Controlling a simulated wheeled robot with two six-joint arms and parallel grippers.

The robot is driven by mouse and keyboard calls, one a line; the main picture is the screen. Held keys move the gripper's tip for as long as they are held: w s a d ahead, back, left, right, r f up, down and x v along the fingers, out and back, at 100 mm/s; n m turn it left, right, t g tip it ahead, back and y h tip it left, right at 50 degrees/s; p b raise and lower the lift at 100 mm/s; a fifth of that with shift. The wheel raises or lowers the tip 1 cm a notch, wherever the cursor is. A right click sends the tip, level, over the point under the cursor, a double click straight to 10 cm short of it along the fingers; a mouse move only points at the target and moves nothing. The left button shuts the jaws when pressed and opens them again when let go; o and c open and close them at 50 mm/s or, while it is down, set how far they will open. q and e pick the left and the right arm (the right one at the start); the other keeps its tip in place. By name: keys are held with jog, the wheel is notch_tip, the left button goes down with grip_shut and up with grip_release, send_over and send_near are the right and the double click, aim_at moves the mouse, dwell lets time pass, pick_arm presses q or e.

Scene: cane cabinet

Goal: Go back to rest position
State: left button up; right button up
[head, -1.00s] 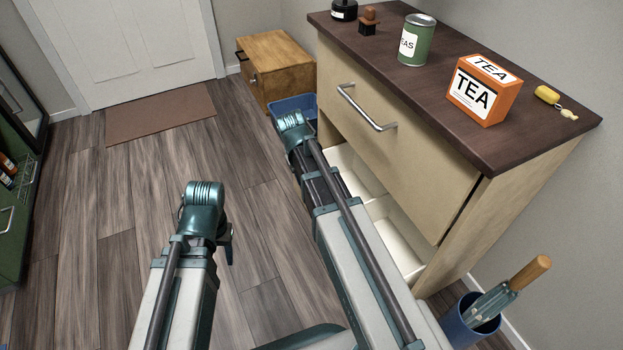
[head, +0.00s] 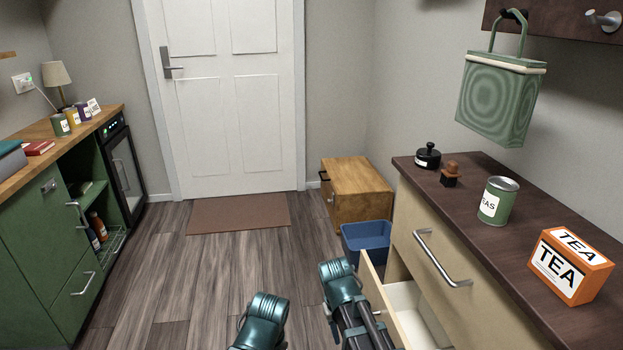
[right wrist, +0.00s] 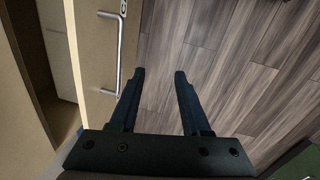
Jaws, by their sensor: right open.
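My right gripper (right wrist: 160,75) shows in the right wrist view. Its two dark fingers are apart with nothing between them, over the wood floor. A drawer front with a metal bar handle (right wrist: 119,55) lies to its left, and the fingers are clear of that handle. In the head view, only parts of my two arms show at the bottom edge, and neither gripper's fingers can be seen. My left gripper is out of view.
A lower drawer (head: 404,303) of the cane cabinet stands open beside my right arm. A blue bin (head: 367,243) and wooden box (head: 357,191) stand behind it. The dark top holds a tea box (head: 570,267) and green tin (head: 497,201). Floor towards the door is clear.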

jog(key=s+a+n, duration=0.2)
jog(key=s+a, duration=0.5)
jog(key=s, duration=0.2)
notch_tip(320, 180, up, 32)
jog(key=p, duration=3.2)
jog(key=w+d+f+m+b, duration=0.1)
jog(key=w+d+f+b, duration=0.4)
jog(key=f+b, duration=0.5)
jog(key=w+d+f+m+b, duration=0.1)
jog(key=w+d+f+b, duration=0.4)
jog(key=f+b, duration=0.6)
jog(key=w+d+f+m+b, duration=0.1)
jog(key=w+d+f+b, duration=0.4)
jog(key=f+b, duration=0.6)
jog(key=shift+w, duration=0.25)
jog(key=shift+d, duration=0.1)
jog(key=d+f+b, duration=0.1)
jog(key=f+b, duration=0.8)
jog(key=d+f+b, duration=0.1)
jog(key=f+b, duration=0.3)
jog(key=shift+w+d+f+b, duration=0.1)
jog(key=shift+d+f+b, duration=0.15)
jog(key=shift+d+b, duration=0.05)
jog(key=shift+c, duration=0.3)
